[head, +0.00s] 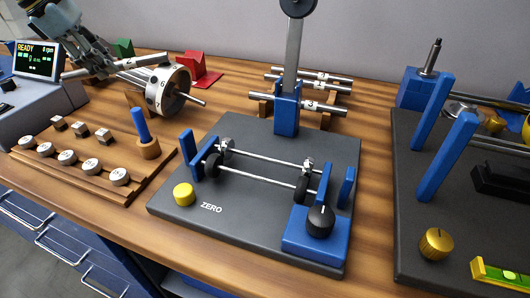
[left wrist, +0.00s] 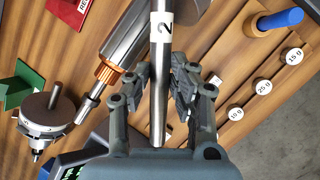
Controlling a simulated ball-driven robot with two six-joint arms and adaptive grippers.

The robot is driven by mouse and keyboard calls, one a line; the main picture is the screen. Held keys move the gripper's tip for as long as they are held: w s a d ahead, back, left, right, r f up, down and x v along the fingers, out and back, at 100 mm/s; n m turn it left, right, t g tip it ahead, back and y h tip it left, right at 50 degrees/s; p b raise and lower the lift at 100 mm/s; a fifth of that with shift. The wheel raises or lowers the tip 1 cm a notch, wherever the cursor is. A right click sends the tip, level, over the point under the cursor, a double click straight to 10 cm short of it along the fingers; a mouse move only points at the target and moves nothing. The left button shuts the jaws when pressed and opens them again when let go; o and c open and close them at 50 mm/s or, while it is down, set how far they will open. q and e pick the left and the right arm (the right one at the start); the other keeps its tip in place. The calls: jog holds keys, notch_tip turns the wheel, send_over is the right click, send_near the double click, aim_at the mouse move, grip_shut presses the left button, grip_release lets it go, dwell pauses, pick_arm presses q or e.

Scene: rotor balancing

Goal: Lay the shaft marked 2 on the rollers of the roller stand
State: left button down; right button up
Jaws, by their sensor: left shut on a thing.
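My left gripper (head: 92,60) is shut on the shaft marked 2 at the back left of the bench. The shaft carries a round metal disc (head: 168,88) and is held in the air, its bare end pointing right. In the left wrist view the shaft (left wrist: 161,75) runs between the fingers of my gripper (left wrist: 183,88), with the label 2 above them. The roller stand (head: 180,212) is a dark grey base in the middle, with dark rollers (head: 302,188) on two thin rods between blue posts. Its rollers are bare. My right gripper is not in view.
A blue post with a tall arm (head: 293,65) rises behind the rollers. Shafts lie on a rack (head: 318,106) behind it. A wooden weight tray (head: 95,189) and wooden cup with a blue handle (head: 148,149) stand left. Another dark base (head: 410,205) with blue posts is right.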

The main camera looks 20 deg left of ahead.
pick_arm(q)
jog(key=shift+w, duration=0.25)
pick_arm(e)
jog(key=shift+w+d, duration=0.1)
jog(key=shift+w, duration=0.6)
pick_arm(q)
jog(key=shift+d+m, duration=0.15)
jog(key=shift+m, duration=0.15)
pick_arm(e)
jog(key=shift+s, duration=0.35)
